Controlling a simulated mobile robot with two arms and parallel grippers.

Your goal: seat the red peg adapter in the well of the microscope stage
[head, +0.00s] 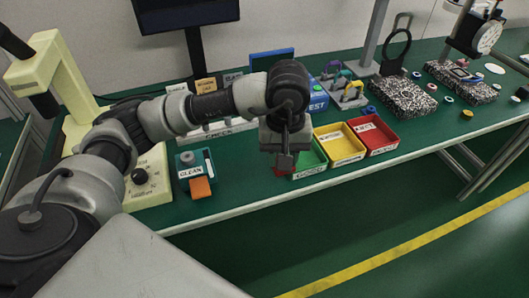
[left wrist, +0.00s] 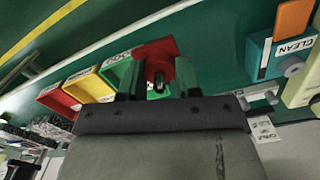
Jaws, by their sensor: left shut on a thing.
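My left gripper (head: 285,158) hangs over the front edge of the bench, in front of the green tray. In the left wrist view its two fingers (left wrist: 157,76) are shut on the red peg adapter (left wrist: 158,48), which has a flat red plate and a round part with a dark end. In the head view only a bit of red (head: 285,171) shows below the fingers. The cream microscope (head: 50,62) stands at the left end, apart from the gripper. My arm covers much of it, and I cannot make out the well of its stage. My right gripper is not in view.
A teal CLEAN box (head: 183,187) with an orange block stands right of the microscope base. Green (head: 312,167), yellow (head: 345,158) and red (head: 381,149) trays line the bench front. A monitor (head: 187,12) stands behind. Speckled granite plates (head: 402,98) lie at right.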

